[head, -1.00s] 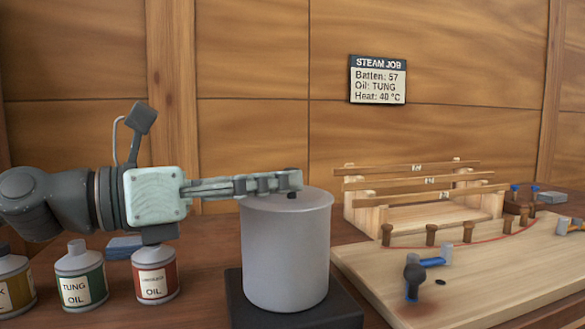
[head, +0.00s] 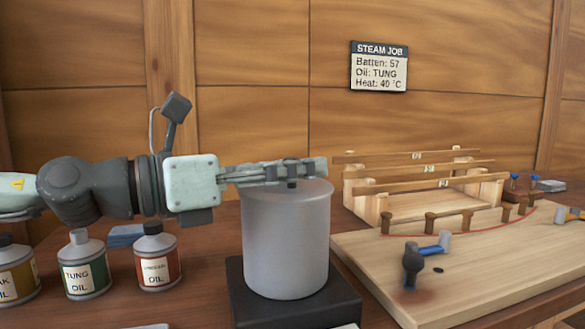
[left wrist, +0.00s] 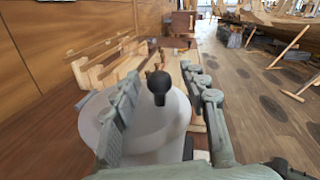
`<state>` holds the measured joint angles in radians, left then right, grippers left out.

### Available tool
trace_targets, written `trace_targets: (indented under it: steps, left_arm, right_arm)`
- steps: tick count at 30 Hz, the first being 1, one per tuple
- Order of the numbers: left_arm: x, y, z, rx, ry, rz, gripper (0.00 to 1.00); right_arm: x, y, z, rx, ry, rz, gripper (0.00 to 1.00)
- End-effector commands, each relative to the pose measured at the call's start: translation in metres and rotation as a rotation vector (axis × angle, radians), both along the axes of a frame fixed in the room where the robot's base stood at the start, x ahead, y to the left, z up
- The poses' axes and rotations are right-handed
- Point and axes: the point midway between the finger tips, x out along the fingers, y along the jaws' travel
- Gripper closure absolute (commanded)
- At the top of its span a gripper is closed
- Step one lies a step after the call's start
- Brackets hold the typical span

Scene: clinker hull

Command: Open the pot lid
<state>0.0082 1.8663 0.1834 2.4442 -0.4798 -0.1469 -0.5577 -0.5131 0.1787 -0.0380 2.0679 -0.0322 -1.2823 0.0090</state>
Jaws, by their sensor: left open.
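The grey pot (head: 285,245) stands on a dark square base (head: 290,308) in the head view. Its lid (head: 315,189) lies flat on top, with a small black knob (head: 292,185) at the middle. My left gripper (head: 318,168) reaches in from the left, level, just above the lid. In the left wrist view the black knob (left wrist: 158,84) stands between the open fingers, nearer their tips, with the pale lid (left wrist: 150,128) below. I cannot tell whether a finger touches the knob. My right gripper is not in view.
Several oil bottles, among them tung oil (head: 84,268) and a red-labelled one (head: 156,260), stand left of the pot under my arm. A wooden board (head: 470,262) with pegs and a blue clamp (head: 425,254) lies to the right. A batten rack (head: 420,190) stands behind it.

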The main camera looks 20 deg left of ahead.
Motion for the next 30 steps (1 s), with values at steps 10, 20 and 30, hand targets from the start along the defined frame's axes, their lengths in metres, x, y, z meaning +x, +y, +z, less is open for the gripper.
trace_targets:
  steps: [10,20,30]
  left_arm:
    - [0.0000,0.0001,-0.0002,0.001,0.001,0.000,0.86]
    - [-0.0002,0.0000,-0.0003,0.001,0.001,0.000,1.00]
    - [0.0001,0.0053,0.0009,-0.006,0.006,0.001,1.00]
  right_arm:
    - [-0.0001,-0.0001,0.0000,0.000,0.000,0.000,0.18]
    - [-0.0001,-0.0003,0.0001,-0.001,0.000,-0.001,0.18]
    - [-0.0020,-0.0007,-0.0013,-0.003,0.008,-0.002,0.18]
